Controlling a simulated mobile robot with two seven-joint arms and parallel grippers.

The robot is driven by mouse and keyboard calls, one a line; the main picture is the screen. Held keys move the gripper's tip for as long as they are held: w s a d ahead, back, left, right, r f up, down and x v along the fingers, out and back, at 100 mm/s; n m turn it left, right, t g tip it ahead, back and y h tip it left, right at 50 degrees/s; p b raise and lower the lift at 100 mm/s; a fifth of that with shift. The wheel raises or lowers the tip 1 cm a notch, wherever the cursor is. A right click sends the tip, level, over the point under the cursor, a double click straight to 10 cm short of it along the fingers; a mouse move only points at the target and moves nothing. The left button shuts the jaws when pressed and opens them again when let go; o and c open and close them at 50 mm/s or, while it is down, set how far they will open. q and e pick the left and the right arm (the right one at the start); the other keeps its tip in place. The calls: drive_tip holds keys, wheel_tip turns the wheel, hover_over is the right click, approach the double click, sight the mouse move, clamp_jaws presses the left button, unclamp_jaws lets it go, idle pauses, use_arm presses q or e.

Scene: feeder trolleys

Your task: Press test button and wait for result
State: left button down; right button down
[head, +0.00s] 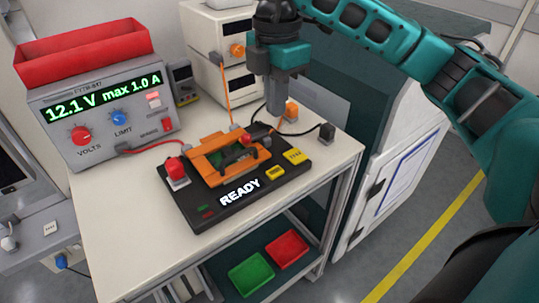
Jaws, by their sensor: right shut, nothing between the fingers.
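The test fixture (195,217) is a black box on a white trolley, its display (240,192) reading READY. An orange frame with a dark handle (238,154) lies on top of it. Two yellow buttons sit at its right: a front one (275,172) and a back one (294,156) with small dark lettering I cannot read surely. A red knob-like part (176,169) stands at its left. My right gripper (277,111) is shut and empty, pointing down behind the fixture, apart from the yellow buttons. My left gripper is not in view.
A bench power supply (100,108) reads 12.1 V max 1.0 A, with a red tray (84,52) on top. Cables run to the fixture. A green bin (251,274) and a red bin (287,249) sit on the lower shelf. The trolley top (120,220) is clear at front left.

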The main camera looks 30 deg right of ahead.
approach(275, 171)
wheel_tip(275, 171, down, 7)
drive_tip(key=shift+r, duration=0.1)
idle(0.6)
